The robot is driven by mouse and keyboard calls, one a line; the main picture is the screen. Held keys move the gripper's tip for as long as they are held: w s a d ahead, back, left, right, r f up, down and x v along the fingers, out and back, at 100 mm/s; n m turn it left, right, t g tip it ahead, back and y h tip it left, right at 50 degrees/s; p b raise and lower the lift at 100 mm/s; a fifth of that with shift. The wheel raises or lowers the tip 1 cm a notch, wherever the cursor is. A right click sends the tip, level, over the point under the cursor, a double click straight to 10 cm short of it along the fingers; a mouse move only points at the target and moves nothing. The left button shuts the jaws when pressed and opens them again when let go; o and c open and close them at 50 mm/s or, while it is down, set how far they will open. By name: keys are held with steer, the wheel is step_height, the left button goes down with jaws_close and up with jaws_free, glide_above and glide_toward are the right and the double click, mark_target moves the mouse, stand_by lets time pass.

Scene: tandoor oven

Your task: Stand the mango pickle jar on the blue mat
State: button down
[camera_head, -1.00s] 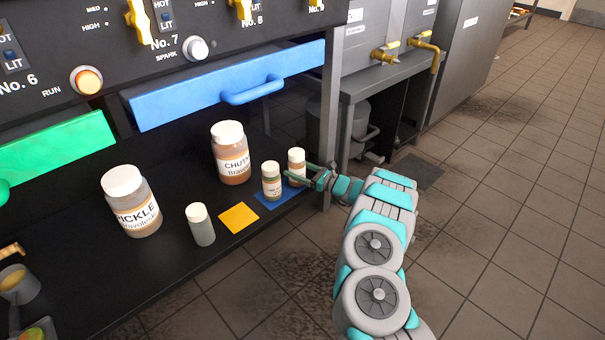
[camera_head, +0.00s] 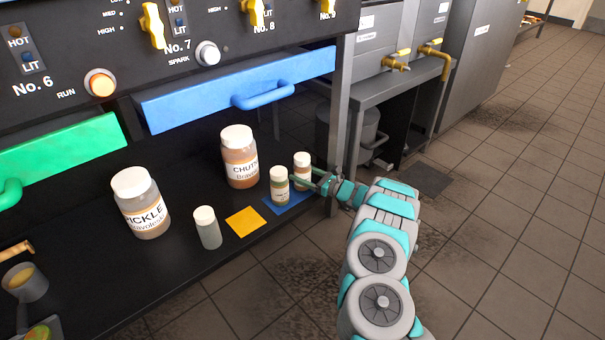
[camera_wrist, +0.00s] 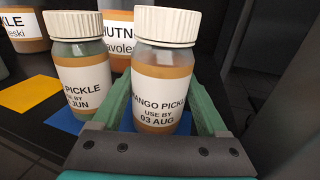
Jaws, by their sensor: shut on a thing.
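The mango pickle jar (camera_wrist: 160,92) is small, with a white ribbed lid and a label reading USE BY 03 AUG. It also shows in the head view (camera_head: 302,160). My gripper (camera_wrist: 160,108) is shut on it, one green finger on each side; in the head view my gripper (camera_head: 313,180) reaches in from the right. The jar is upright over the blue mat (camera_head: 289,203); I cannot tell whether its base touches. The mat shows in the wrist view (camera_wrist: 64,116). A similar pickle jar (camera_wrist: 80,88), its label ending in JUN, stands close beside it, also in the head view (camera_head: 280,186).
A large chutney jar (camera_head: 239,160) stands behind, and a large pickle jar (camera_head: 141,205) at left. A small white-lidded jar (camera_head: 207,230) is left of the yellow mat (camera_head: 246,221), which is empty. A metal post (camera_head: 341,130) rises close beside my gripper.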

steer(key=shift+f, duration=0.35)
jaws_free()
steer(key=shift+v, duration=3.4)
steer(key=s+d+p, duration=0.2)
steer(key=s+d, duration=0.4)
steer(key=s, duration=0.2)
steer(key=shift+p, duration=0.3)
steer(key=shift+s, duration=0.1)
